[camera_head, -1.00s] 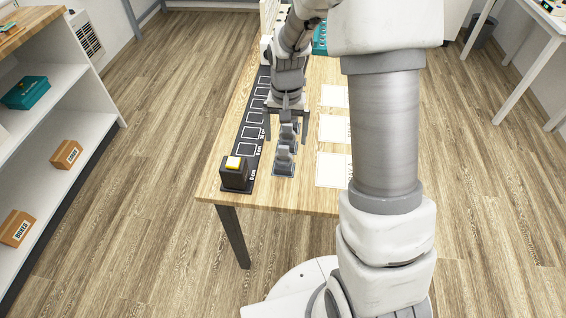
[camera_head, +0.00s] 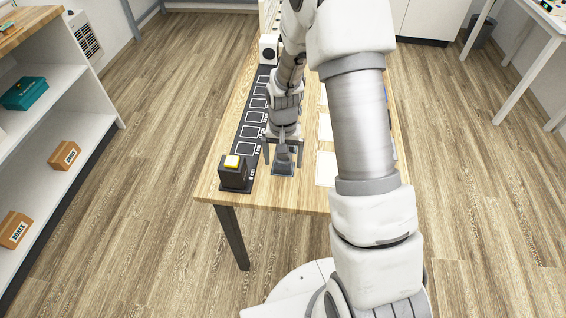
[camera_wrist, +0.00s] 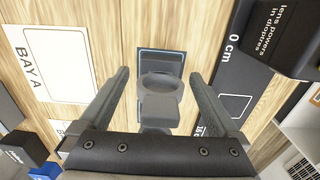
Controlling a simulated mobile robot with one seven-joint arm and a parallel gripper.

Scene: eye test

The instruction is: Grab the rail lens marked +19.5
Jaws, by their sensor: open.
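A small grey rail lens on a stand (camera_head: 283,166) is at the near end of a row on the table, right of the black rail. In the wrist view the lens (camera_wrist: 160,82) has a round rim and sits on a dark base plate with a pale outline. No power marking can be read on it, so I cannot tell whether it is +19.5. My gripper (camera_head: 282,160) is over this lens, open; in the wrist view its two fingers (camera_wrist: 160,84) stand on either side, apart from it. Other lenses behind are mostly hidden by my arm.
The black rail (camera_head: 245,150) with white outlined slots lies to the left. A dark block with a yellow top (camera_head: 235,172) stands at its near end. A white card marked BAY A (camera_wrist: 55,62) lies across from the rail. A white box with a dark circle (camera_head: 268,49) stands at the far end.

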